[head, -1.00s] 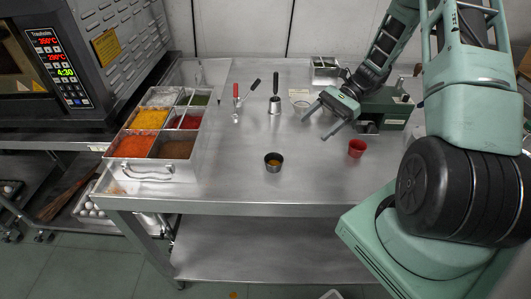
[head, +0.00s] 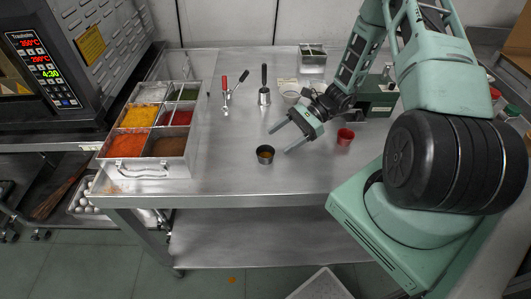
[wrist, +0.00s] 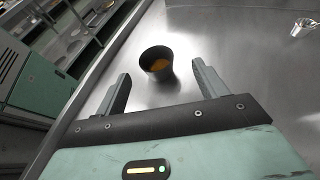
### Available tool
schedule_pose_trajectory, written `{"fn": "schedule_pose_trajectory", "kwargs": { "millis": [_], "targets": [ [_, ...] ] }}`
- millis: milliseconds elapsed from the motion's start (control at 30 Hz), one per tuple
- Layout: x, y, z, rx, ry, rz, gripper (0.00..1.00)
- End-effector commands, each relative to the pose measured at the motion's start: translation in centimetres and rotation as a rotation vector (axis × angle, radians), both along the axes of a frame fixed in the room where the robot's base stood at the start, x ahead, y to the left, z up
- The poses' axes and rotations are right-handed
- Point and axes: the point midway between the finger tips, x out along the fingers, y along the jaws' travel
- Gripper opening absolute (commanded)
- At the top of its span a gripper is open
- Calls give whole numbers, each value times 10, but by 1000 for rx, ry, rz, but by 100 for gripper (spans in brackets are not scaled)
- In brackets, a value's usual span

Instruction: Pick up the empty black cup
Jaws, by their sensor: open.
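A small dark cup (head: 265,160) stands upright on the metal table, near the front middle. Something orange-yellow shows inside it, so it does not look empty; I cannot tell what it is. My gripper (head: 279,141) is open and empty, just behind and to the right of the cup in the head view. In the wrist view the cup (wrist: 159,75) appears between and slightly beyond the two open fingers (wrist: 161,70), apart from both. No other black cup is clear in view.
A red cup (head: 345,137) stands right of my gripper. A metal tray of colored ingredients (head: 178,168) sits at left. A metal shaker-like tool (head: 264,97) and red-handled tool (head: 224,92) stand further back. The table's front edge (head: 230,199) is close to the cup.

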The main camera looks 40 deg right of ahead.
Motion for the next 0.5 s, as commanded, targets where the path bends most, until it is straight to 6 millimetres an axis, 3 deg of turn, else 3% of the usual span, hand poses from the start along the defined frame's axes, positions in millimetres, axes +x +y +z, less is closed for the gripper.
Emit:
{"fn": "schedule_pose_trajectory", "kwargs": {
  "millis": [333,500],
  "targets": [
    [-1,40,-13,1,2,2,72],
    [1,49,-19,-1,-1,0,72]
  ]
}}
